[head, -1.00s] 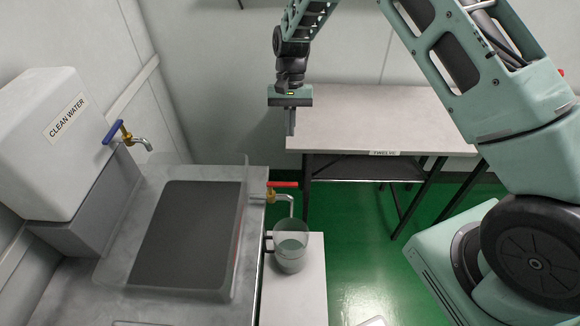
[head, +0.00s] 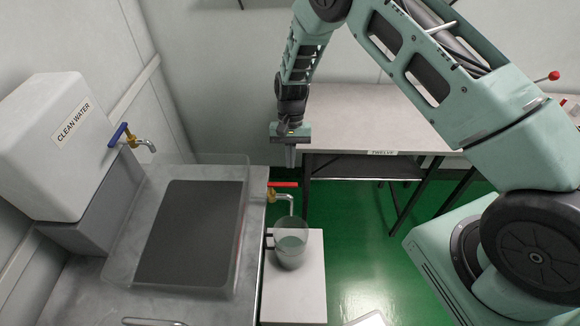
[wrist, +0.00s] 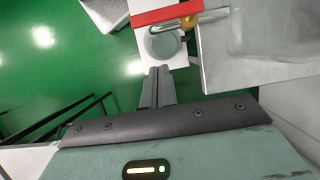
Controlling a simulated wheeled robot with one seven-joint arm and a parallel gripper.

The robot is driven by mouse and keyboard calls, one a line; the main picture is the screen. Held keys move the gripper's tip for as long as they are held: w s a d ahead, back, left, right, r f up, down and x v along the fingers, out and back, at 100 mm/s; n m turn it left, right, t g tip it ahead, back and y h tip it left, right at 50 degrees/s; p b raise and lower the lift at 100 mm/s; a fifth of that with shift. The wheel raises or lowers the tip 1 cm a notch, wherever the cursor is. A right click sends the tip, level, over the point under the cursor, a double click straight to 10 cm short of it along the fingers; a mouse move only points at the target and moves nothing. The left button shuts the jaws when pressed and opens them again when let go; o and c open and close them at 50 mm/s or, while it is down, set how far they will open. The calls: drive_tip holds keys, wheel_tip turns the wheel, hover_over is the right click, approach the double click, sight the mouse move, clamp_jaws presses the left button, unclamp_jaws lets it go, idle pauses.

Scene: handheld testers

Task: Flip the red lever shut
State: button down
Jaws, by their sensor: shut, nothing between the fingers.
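The red lever (head: 284,184) tops a brass valve with a bent metal spout at the right edge of the sink counter. In the wrist view the red lever (wrist: 166,13) lies across the top, with the brass valve body at its right end. My gripper (head: 291,160) points down just above and behind the lever in the head view, apart from it. Its fingers (wrist: 157,80) are together and empty in the wrist view. A clear jug (head: 291,243) stands under the spout and holds some liquid.
The jug stands on a white stand (head: 300,295). A clear tray with a dark base (head: 115,265) sits on the counter. The clean water tank (head: 42,150) has a blue-handled tap (head: 119,134). A table (head: 350,115) stands behind. Green floor (head: 360,265) is open at right.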

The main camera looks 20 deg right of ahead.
drive_tip(key=s, duration=0.1)
drive_tip(key=s+a+p, duration=0.1)
drive_tip(key=s+p, duration=0.1)
drive_tip(key=s, duration=0.1)
drive_tip(key=shift+a+f, duration=0.3)
drive_tip(key=shift+f, duration=0.05)
drive_tip(key=shift+a+m, duration=0.1)
drive_tip(key=shift+m, duration=0.2)
drive_tip(key=shift+s, duration=0.1)
